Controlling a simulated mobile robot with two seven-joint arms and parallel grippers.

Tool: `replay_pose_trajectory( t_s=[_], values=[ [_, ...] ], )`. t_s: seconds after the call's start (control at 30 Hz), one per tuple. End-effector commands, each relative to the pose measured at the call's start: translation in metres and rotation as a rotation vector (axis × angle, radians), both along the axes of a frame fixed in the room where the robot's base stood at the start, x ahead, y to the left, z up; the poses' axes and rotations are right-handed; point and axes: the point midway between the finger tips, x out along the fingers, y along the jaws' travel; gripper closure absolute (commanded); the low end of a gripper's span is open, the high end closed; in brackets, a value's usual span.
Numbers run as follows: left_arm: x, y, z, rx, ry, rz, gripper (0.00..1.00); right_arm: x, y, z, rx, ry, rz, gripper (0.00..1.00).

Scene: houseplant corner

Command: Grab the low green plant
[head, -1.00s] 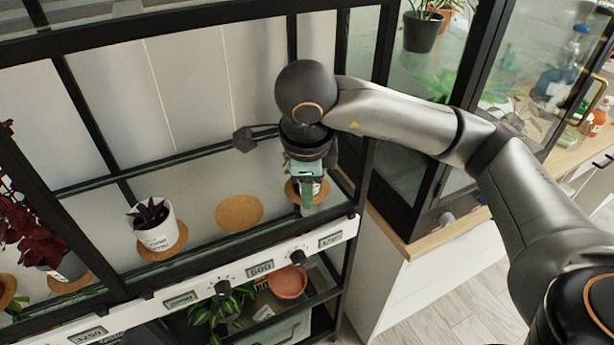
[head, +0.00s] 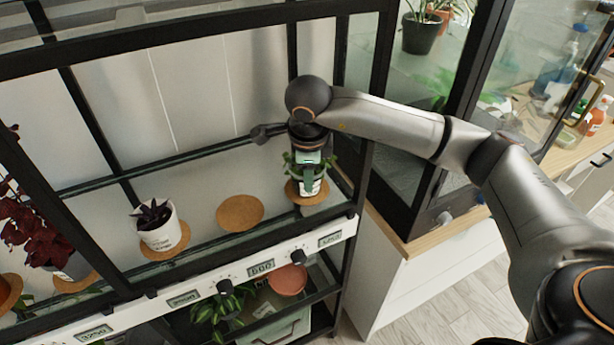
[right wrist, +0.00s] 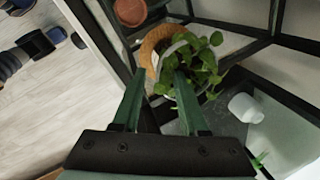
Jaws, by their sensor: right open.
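A low green leafy plant (head: 291,169) in a pale pot stands on a round cork coaster (head: 303,197) at the right end of the upper shelf. My right gripper (head: 308,183) is above it, pointing down, and partly hides the plant and pot. In the right wrist view the plant's leaves (right wrist: 205,62) spread just beyond the tips of my open fingers (right wrist: 160,75), mostly to the right. Nothing is held between the fingers. I cannot tell whether a finger touches the leaves. My left gripper is not in view.
A dark spiky plant in a white pot (head: 161,229) and an empty cork coaster (head: 240,212) are to the left. A red-leaved plant (head: 38,232) stands farther left. Black frame posts (head: 363,180) border the shelf. Another green plant (head: 218,305) sits on the lower shelf.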

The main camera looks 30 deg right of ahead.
Motion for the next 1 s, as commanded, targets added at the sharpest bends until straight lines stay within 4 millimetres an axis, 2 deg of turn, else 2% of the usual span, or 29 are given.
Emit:
replay_pose_trajectory(
  t_s=[0.17,0.53,1.0],
  values=[
    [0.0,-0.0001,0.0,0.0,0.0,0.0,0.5,0.0001,-0.0002,-0.0001,0.0,0.0,0.0,0.57],
    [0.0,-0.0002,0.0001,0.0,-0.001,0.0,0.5,-0.0001,0.0001,0.0002,0.0,0.0,-0.001,0.99],
    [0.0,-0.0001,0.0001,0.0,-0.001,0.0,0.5,-0.0005,0.0002,-0.0003,0.0,0.001,0.0,1.0]
  ],
)
